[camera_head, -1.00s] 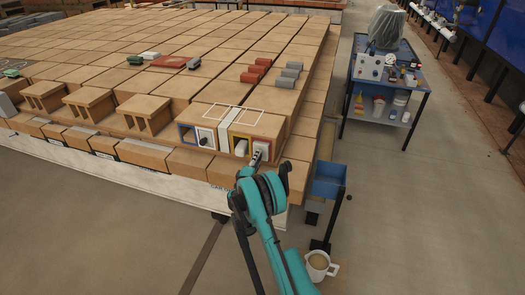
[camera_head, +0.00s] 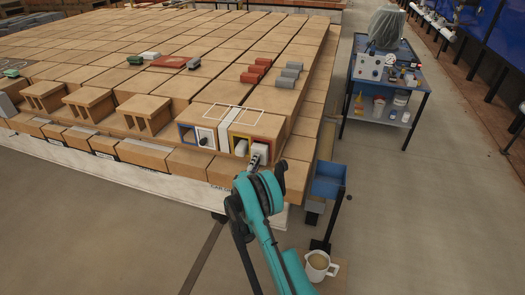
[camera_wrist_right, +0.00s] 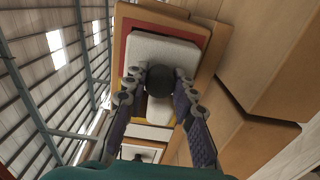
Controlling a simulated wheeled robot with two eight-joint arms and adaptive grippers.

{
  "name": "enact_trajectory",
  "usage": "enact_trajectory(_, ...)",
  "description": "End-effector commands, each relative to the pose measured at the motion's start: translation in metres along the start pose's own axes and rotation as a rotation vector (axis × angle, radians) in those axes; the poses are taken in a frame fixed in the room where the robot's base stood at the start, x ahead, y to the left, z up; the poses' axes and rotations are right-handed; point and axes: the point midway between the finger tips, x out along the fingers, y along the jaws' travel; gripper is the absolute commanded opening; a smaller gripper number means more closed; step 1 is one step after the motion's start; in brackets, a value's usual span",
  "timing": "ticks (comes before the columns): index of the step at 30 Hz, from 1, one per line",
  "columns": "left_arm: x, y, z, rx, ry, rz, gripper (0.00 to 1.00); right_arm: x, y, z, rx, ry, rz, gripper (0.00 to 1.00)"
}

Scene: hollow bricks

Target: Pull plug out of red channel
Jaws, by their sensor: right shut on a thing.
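The hollow brick (camera_head: 262,123) with colour-framed channels stands at the front right corner of the brick stack. Its rightmost channel has a red frame, and the red channel (camera_wrist_right: 122,42) shows around the plug in the right wrist view. The white plug (camera_head: 259,148) sits at this opening and seems to stand out a little from it; its depth inside is hidden. My right gripper (camera_head: 254,162) is in front of it. In the wrist view my fingers are closed on the dark round knob (camera_wrist_right: 160,79) of the white plug (camera_wrist_right: 166,49). My left gripper is not in view.
Other channels to the left have blue, white and yellow frames, with a pale plug (camera_head: 240,147) in the yellow one. A blue bin (camera_head: 329,181) stands right of the stack.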

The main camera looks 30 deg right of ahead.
Motion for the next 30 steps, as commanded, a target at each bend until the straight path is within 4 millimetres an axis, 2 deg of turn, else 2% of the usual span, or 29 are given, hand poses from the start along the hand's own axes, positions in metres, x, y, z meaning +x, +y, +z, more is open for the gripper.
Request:
enact_trajectory(11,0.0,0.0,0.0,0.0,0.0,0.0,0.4,-0.003,0.0,0.0,0.0,0.0,0.0,0.0)
enact_trajectory(30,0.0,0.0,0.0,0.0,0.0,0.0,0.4,-0.05,0.0,0.0,0.0,0.0,0.0,0.0)
